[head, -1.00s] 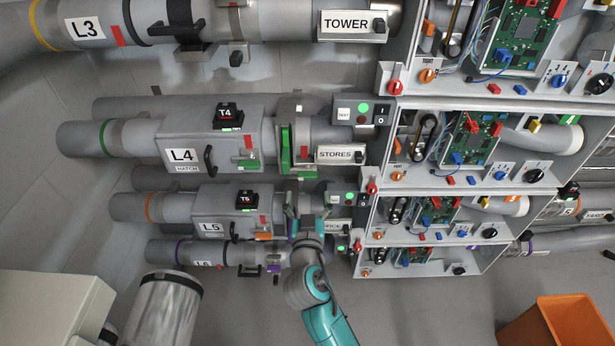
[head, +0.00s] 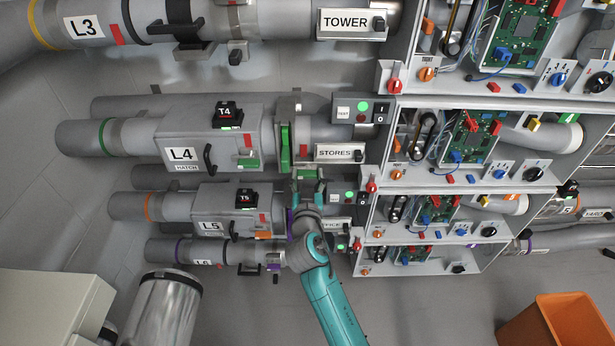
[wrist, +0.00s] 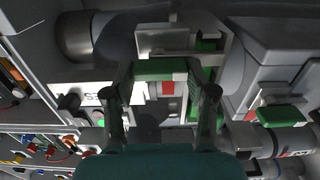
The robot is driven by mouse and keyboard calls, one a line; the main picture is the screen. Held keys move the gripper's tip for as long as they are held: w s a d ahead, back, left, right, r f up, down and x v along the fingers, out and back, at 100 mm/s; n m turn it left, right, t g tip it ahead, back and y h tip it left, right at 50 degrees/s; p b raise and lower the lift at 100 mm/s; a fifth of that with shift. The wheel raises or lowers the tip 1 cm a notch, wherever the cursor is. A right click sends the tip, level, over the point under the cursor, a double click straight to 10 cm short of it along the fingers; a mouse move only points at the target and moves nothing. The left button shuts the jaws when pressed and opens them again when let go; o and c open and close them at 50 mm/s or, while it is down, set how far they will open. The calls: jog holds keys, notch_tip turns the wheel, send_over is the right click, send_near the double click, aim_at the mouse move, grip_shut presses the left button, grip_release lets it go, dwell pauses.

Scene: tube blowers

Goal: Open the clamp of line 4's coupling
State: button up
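Line 4's coupling (head: 297,133) is on the L4 pipe, right of the box labelled L4 HATCH, in the head view. A tall green plate (head: 285,147) stands on its left side. A short green bar (head: 306,174) shows at its lower edge, and also in the wrist view (wrist: 163,70). My gripper (head: 308,188) is just below this bar. In the wrist view my gripper's fingers (wrist: 164,85) are apart, one at each end of the bar. I cannot tell whether they touch it. A red and white mark (wrist: 167,89) shows between the fingers.
The STORES sign (head: 338,154) and a control box (head: 360,112) are close on the right. The L4 hatch box (head: 183,133) is on the left, with the L5 pipe (head: 160,206) below. An orange bin (head: 562,322) stands at lower right.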

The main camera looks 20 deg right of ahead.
grip_shut()
jog(key=shift+n, duration=0.4)
jog(key=n, duration=0.4)
jog(key=shift+a, duration=0.1)
jog(key=n, duration=0.4)
jog(key=shift+a, duration=0.1)
jog(key=n, duration=0.5)
jog(key=shift+f, duration=0.15)
jog(key=shift+w+a+f+n, duration=0.1)
jog(key=shift+n, duration=1.9)
